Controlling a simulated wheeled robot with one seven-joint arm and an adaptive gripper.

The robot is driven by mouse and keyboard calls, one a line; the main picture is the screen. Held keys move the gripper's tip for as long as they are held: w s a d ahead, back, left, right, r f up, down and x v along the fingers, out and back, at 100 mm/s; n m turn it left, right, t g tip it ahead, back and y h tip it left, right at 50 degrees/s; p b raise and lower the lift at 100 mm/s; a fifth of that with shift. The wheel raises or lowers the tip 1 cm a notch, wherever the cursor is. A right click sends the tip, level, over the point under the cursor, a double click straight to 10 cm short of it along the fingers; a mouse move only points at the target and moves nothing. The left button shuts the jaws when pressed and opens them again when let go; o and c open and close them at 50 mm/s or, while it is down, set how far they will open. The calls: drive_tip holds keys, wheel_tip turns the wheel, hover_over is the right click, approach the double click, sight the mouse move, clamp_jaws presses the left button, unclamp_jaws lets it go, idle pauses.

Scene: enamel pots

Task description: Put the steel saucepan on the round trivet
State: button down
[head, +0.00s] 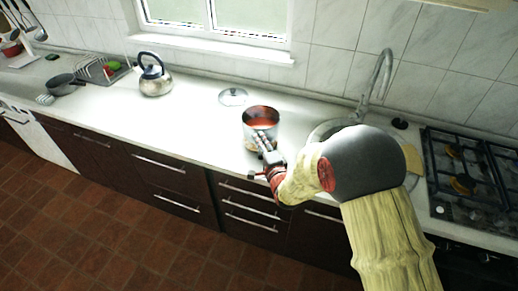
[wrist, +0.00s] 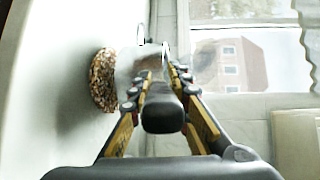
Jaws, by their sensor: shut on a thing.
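The steel saucepan (head: 249,133) is upright at the middle of the counter in the head view, with a reddish inside. Its steel side also shows in the wrist view (wrist: 128,66). My gripper (head: 266,152) is shut on its dark handle (wrist: 163,108), which lies between the two fingers in the wrist view. The round, speckled brown trivet (wrist: 103,80) shows just below the pan in the sideways wrist view. The pan and gripper mostly hide the trivet in the head view. I cannot tell whether the pan touches it.
A glass lid (head: 233,97) lies behind the pan. A kettle (head: 154,77), a dark pan (head: 64,84) and a dish rack (head: 100,68) stand to the left. The sink (head: 333,127) with its tap (head: 381,75) and a gas hob (head: 470,170) are to the right. Counter left of the pan is clear.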

wheel_tip(320, 180, down, 3)
drive_tip(key=shift+w+r+b, duration=0.1)
drive_tip(key=shift+w+b, duration=0.05)
drive_tip(key=shift+b, duration=0.3)
drive_tip(key=c, duration=2.1)
unclamp_jaws()
drive_tip(key=shift+f, duration=0.35)
drive_tip(key=o, duration=0.4)
drive_tip(key=shift+c, duration=0.2)
drive_tip(key=shift+o, duration=0.4)
drive_tip(key=shift+s+r, duration=0.15)
drive_tip(key=shift+s, duration=0.05)
drive_tip(key=p+v, duration=0.1)
drive_tip(key=v, duration=1)
drive_tip(key=shift+s+d+p, duration=0.15)
drive_tip(key=shift+s+p, duration=0.2)
drive_tip(key=shift+s, duration=0.05)
